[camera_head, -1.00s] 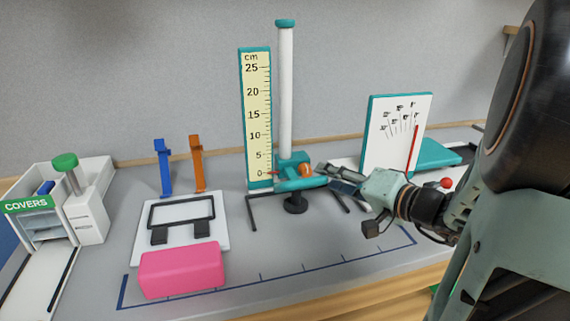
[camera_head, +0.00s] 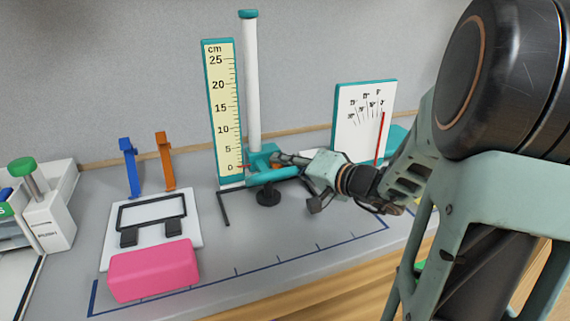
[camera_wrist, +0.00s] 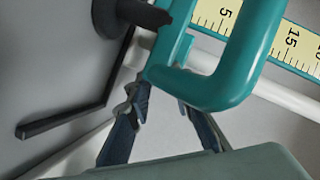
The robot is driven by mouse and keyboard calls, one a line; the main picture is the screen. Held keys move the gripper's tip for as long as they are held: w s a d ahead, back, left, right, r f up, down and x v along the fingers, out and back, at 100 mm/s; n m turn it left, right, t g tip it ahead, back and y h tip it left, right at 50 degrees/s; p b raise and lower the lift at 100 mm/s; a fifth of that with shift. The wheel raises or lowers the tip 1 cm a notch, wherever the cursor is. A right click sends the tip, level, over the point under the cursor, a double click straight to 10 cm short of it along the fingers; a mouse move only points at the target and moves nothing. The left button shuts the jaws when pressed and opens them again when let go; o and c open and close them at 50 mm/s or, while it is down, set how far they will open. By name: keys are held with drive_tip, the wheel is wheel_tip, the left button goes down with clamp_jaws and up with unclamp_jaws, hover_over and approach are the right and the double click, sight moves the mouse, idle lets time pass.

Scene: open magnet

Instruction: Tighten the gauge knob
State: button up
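The height gauge has a white post (camera_head: 251,85), a cm scale (camera_head: 224,105) and a teal carriage (camera_head: 262,177) low down near the 0 mark. A small orange knob (camera_head: 276,165) on the carriage is mostly hidden by my fingers in the head view and does not show in the wrist view. A black round part (camera_head: 268,197) sits under the carriage. My gripper (camera_head: 278,160) is at the knob, coming from the right. In the wrist view its fingers (camera_wrist: 163,95) are apart, with the teal frame (camera_wrist: 215,88) crossing just beyond them. Contact with the knob cannot be told.
A pink block (camera_head: 154,270) and a white plate (camera_head: 108,243) with a black frame lie at front left. Blue (camera_head: 131,168) and orange (camera_head: 165,160) stands are behind them. A white dial board (camera_head: 362,120) stands right, behind my arm. The front bench middle is clear.

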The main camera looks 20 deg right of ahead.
clamp_jaws()
drive_tip(key=shift+f+m+b, duration=0.35)
drive_tip(key=shift+m+b, duration=0.05)
drive_tip(key=shift+b, duration=0.75)
drive_tip(key=shift+m+t+y+b, duration=0.3)
drive_tip(key=shift+m+t+b, duration=0.1)
drive_tip(key=shift+b, duration=0.5)
drive_tip(key=shift+r+m+b, duration=0.15)
drive_tip(key=shift+m+b, duration=0.2)
drive_tip(key=shift+m, duration=0.05)
drive_tip(key=o, duration=0.8)
unclamp_jaws()
drive_tip(key=shift+s+d, duration=0.1)
drive_tip(key=v, duration=1.2)
